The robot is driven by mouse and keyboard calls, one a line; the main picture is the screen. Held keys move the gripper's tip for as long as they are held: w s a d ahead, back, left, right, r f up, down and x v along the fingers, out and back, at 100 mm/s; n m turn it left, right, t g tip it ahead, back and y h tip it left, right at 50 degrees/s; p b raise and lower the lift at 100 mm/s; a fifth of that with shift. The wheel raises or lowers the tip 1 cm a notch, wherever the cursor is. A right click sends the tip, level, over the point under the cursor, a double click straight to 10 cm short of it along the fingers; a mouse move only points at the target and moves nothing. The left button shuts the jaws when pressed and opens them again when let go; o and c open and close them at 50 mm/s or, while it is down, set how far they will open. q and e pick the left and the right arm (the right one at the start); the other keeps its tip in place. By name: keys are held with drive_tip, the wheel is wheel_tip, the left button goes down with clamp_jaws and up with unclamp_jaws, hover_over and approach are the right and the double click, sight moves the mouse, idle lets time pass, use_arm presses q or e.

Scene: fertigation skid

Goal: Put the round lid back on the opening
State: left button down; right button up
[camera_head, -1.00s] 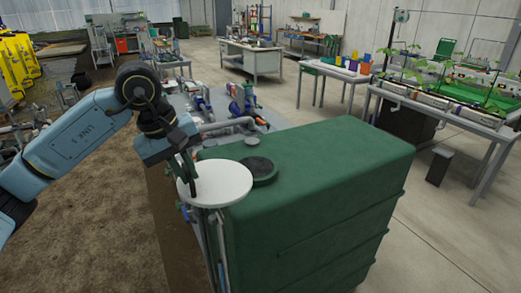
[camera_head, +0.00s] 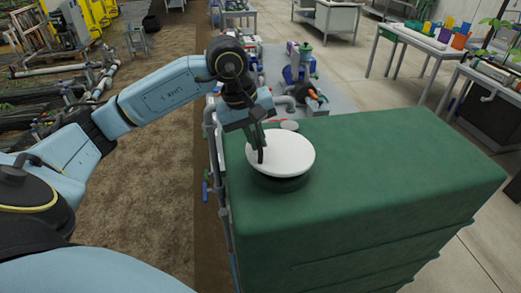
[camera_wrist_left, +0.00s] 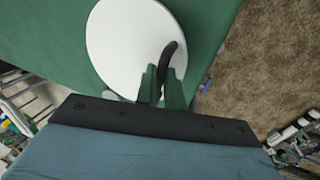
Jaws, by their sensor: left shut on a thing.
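The round white lid (camera_head: 281,152) is over the raised round opening (camera_head: 279,182) on top of the green tank (camera_head: 380,150). The opening's dark rim shows below the lid's near edge; its inside is hidden. I cannot tell whether the lid touches the rim all round. My left gripper (camera_head: 260,153) is shut on the lid's dark handle at the lid's left side. In the left wrist view, the gripper fingers (camera_wrist_left: 162,88) hold the curved black handle (camera_wrist_left: 169,58), and the white lid (camera_wrist_left: 125,45) lies beyond them. My right gripper is not in view.
Pipes and blue valves (camera_head: 208,150) run along the tank's left side. A small light disc (camera_head: 289,125) lies behind the lid. Pumps and fittings (camera_head: 305,80) stand behind the tank. The tank's right top is clear.

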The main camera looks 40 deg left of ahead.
sight(257, 154)
use_arm(q)
drive_tip(key=x, duration=0.4)
drive_tip(key=shift+s+a+f, duration=0.2)
drive_tip(key=shift+s+a, duration=0.1)
drive_tip(key=shift+a, duration=0.05)
drive_tip(key=c, duration=1.6)
unclamp_jaws()
drive_tip(key=shift+o, duration=0.5)
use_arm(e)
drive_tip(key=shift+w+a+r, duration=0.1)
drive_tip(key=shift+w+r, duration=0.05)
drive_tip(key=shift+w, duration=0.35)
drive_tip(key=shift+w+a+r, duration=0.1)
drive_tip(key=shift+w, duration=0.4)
use_arm(q)
drive_tip(key=shift+r, duration=0.1)
drive_tip(key=v, duration=1.2)
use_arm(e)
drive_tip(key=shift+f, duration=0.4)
use_arm(q)
drive_tip(key=shift+s, duration=0.1)
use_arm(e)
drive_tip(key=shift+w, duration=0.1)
